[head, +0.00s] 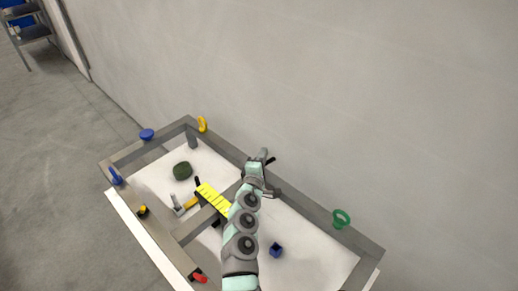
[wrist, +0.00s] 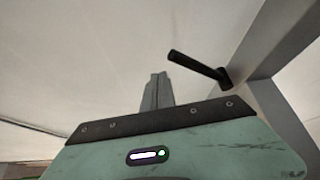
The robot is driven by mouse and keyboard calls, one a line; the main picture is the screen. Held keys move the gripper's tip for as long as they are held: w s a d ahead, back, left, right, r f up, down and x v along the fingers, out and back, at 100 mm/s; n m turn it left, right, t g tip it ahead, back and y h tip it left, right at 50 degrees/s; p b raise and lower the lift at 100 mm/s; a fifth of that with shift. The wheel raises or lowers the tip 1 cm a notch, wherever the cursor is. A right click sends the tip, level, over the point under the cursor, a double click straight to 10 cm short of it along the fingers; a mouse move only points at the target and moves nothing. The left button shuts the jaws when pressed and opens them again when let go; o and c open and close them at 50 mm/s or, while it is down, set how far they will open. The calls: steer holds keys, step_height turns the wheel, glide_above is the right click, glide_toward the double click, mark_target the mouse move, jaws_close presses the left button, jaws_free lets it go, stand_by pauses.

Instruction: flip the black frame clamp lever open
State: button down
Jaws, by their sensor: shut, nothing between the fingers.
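The black clamp lever (wrist: 198,65) shows in the wrist view as a short dark rod. Its right end meets the grey frame beam (wrist: 268,50), and its free end points up and left. In the head view a small dark bit of the lever (head: 271,160) shows just right of my gripper (head: 264,154), at the frame's far beam. My gripper's closed fingers (wrist: 156,90) show in the wrist view, left of the lever with a visible gap in the picture. Nothing is between them. I cannot tell the depth between fingers and lever.
The grey frame (head: 310,208) stands over a white table (head: 301,247). It bears a yellow clamp (head: 202,124), a green clamp (head: 341,219) and a red clamp (head: 199,277). A yellow striped bar (head: 212,198), dark green disc (head: 182,171) and blue cube (head: 276,250) lie inside. A wall stands behind.

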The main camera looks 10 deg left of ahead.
steer(key=shift+s+d+f, duration=0.25)
steer(key=shift+s+d, duration=0.1)
steer(key=shift+d, duration=0.2)
stand_by(0.4)
steer(key=s+a+p, duration=0.1)
steer(key=s+p, duration=0.4)
steer(key=s, duration=0.5)
steer(key=shift+s+r, duration=0.4)
steer(key=shift+r, duration=0.05)
steer(key=shift+p, duration=0.3)
